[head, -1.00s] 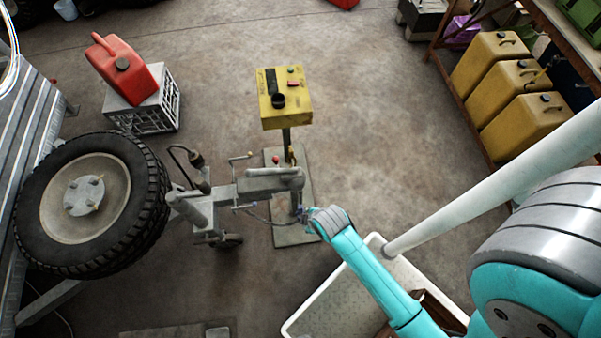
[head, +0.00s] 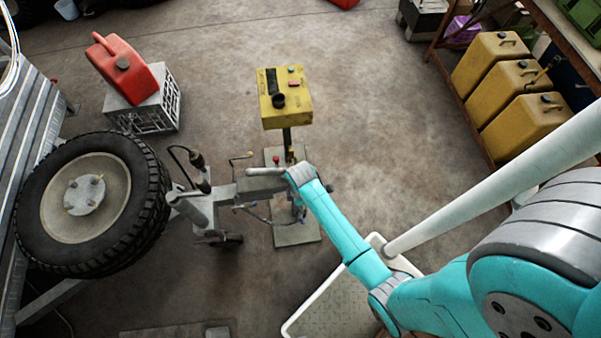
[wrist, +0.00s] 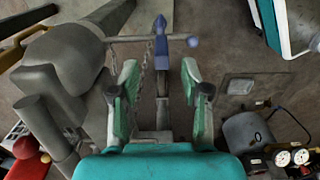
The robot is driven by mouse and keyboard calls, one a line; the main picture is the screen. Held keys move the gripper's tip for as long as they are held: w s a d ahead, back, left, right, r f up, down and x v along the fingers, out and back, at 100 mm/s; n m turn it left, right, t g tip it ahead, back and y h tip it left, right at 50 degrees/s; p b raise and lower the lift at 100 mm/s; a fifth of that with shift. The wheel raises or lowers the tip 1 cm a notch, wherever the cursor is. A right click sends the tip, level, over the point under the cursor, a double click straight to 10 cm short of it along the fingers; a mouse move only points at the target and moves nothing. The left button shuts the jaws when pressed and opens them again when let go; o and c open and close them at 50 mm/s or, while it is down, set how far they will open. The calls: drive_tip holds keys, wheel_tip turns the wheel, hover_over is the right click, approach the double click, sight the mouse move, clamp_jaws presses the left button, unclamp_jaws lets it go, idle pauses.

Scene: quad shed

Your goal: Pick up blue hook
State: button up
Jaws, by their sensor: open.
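In the head view the end of my arm hangs over the grey trailer coupling (head: 258,184), and my gripper is mostly hidden there. I cannot make out the hook clearly in that view.
A yellow control box (head: 286,95) stands on a post just behind the coupling. A trailer wheel (head: 88,200) and a red fuel can (head: 122,68) on a grey crate (head: 150,113) are at left. Gauges (wrist: 290,158) show lower right in the wrist view. Open floor lies right of the post.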

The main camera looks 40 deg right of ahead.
drive_tip(key=shift+a+f, duration=0.15)
drive_tip(key=shift+f, duration=2.65)
clamp_jaws()
